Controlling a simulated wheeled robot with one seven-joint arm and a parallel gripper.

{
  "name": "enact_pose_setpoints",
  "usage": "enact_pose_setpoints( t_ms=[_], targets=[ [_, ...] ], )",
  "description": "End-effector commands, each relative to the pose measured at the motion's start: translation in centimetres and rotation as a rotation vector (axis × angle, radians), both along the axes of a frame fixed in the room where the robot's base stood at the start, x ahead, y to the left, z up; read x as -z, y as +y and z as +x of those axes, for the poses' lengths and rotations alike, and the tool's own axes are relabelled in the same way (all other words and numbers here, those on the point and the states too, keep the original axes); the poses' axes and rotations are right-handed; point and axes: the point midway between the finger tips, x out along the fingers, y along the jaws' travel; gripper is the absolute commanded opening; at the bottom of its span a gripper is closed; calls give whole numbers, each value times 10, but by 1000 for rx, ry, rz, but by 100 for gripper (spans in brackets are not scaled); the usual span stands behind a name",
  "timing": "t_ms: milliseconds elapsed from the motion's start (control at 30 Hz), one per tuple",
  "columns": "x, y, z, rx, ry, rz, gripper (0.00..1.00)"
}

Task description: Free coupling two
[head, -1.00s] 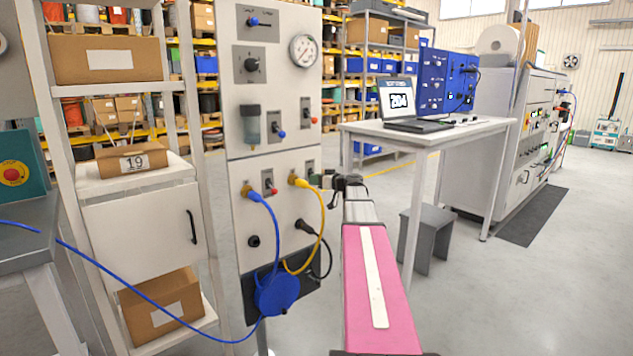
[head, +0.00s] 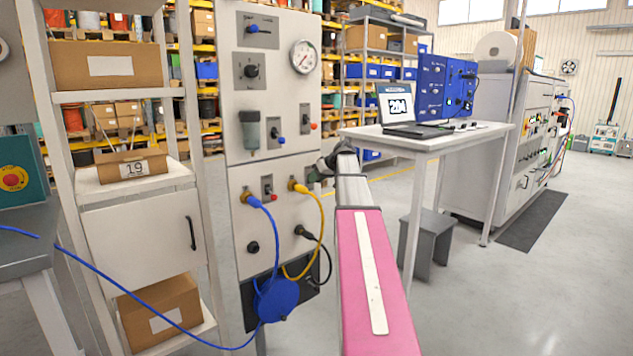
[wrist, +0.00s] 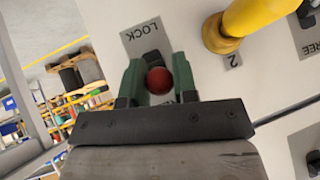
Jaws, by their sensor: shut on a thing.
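Coupling two is the yellow hose end (wrist: 245,22) beside a "2" label in the wrist view. In the head view it is the yellow plug (head: 296,187) on the lower half of the grey panel (head: 240,178). Beside it is a small lever with a red ball knob (wrist: 158,81), on a plate (wrist: 138,36) marked LOCK. My gripper (wrist: 158,66) has its green fingers on both sides of the knob, shut on it. In the head view my gripper (head: 322,168) is at the panel's right edge, and the lever there is mostly hidden.
A blue hose plug (head: 253,201) and another red-knobbed lever (head: 268,189) sit left of the yellow one. A black plug (head: 301,231) is below, and a blue disc (head: 277,299) hangs among the hoses. A white table (head: 425,142) with a laptop (head: 398,108) stands right.

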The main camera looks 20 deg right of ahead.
Motion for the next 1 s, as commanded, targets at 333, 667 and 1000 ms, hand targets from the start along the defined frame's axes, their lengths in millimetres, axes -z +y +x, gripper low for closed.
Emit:
enact_pose_setpoints(
  t_ms=[333,667,1000],
  targets=[
    [-2,0,2,-1,67,-24,3],
    [-3,1,2,-1,69,-25,3],
    [-3,1,2,-1,68,-25,52]
  ],
)
